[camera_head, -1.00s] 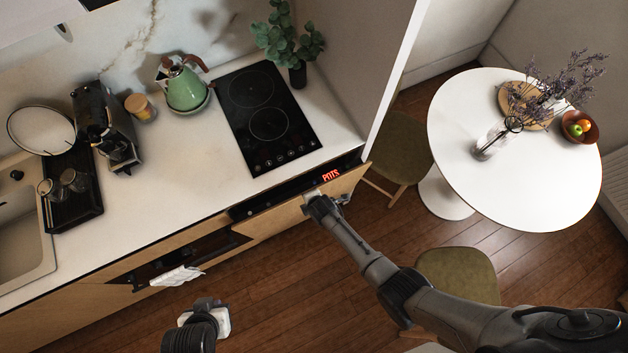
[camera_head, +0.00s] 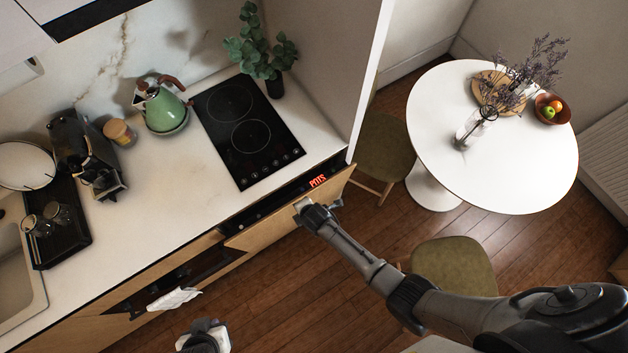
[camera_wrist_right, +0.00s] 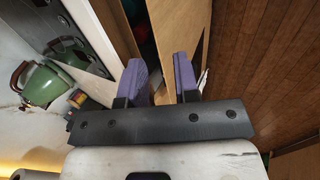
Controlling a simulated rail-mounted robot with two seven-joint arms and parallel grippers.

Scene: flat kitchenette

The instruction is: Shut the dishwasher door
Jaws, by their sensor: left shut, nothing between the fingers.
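The dishwasher door (camera_head: 262,236) is the wood-fronted panel below the hob in the head view, tilted slightly out from the cabinet at its top. My left gripper (camera_head: 207,338) is shut and empty at the bottom of the head view, low in front of the cabinets and away from the door.
An oven front with a white towel (camera_head: 174,299) is left of the dishwasher. A green kettle (camera_head: 164,108) and a black hob (camera_head: 248,130) sit on the counter. A round white table (camera_head: 490,150) and green chairs (camera_head: 452,266) stand right. Wooden floor is open in front.

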